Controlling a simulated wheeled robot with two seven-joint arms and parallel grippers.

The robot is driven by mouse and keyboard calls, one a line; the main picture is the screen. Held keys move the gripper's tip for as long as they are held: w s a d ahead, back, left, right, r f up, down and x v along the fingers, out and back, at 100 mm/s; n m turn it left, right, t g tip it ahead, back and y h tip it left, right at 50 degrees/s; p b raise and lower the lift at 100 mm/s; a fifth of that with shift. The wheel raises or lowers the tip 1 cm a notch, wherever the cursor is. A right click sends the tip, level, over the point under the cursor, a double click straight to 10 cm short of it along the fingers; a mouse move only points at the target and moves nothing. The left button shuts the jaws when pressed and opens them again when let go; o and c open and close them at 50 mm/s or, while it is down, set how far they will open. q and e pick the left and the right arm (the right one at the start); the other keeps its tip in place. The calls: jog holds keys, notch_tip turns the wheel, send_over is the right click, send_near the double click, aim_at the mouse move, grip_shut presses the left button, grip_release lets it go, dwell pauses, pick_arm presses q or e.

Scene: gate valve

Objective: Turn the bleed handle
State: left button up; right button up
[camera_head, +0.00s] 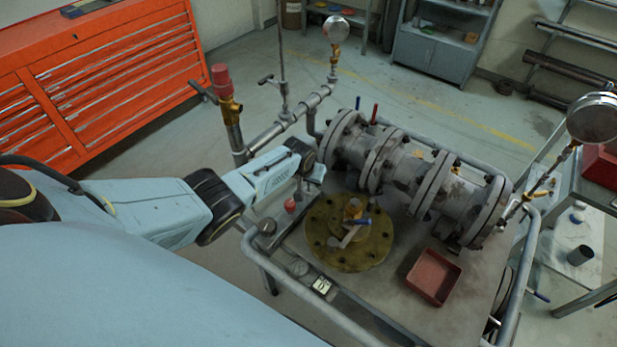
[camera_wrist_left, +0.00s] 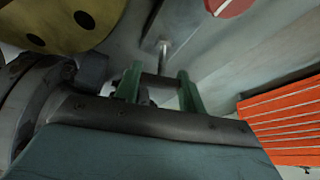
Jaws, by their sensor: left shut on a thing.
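My left gripper (camera_head: 312,178) reaches in from the left and is at the near left side of the flanged grey valve body (camera_head: 400,165). In the left wrist view its two green fingers (camera_wrist_left: 160,90) stand on either side of a dark crossbar at the end of a pale stem (camera_wrist_left: 163,50). This looks like the bleed handle (camera_wrist_left: 160,80), and the gripper is shut on it. In the head view the gripper hides the handle. How far the handle is turned cannot be told. My right gripper is not in view.
A brass round flange (camera_head: 375,250) with a loose wrench lies on the bench, beside a red tray (camera_head: 433,277). A small red knob (camera_head: 290,205) is just below the gripper. Pipes with a red-capped brass valve (camera_head: 224,90) and a gauge (camera_head: 336,30) rise behind. An orange tool chest (camera_head: 110,75) stands left.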

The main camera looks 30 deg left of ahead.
pick_arm(q)
jog(key=n+y, duration=0.1)
jog(key=n, duration=0.1)
jog(key=shift+d+n, duration=0.1)
jog(key=shift+n, duration=0.3)
jog(key=n+g+y+b, duration=0.1)
jog(key=n, duration=0.2)
jog(key=shift+f+n, duration=0.1)
jog(key=shift+n, duration=0.2)
jog(key=n+g+b, duration=0.1)
jog(key=n+b, duration=0.1)
jog(key=n, duration=0.1)
jog(key=shift+n+y, duration=0.3)
jog(key=shift+y, duration=0.1)
jog(key=shift+n+g+y+b, duration=0.4)
jog(key=shift+n+g+b, duration=0.4)
jog(key=shift+n+b, duration=0.8)
jog(key=shift+n, duration=0.3)
jog(key=o, duration=1)
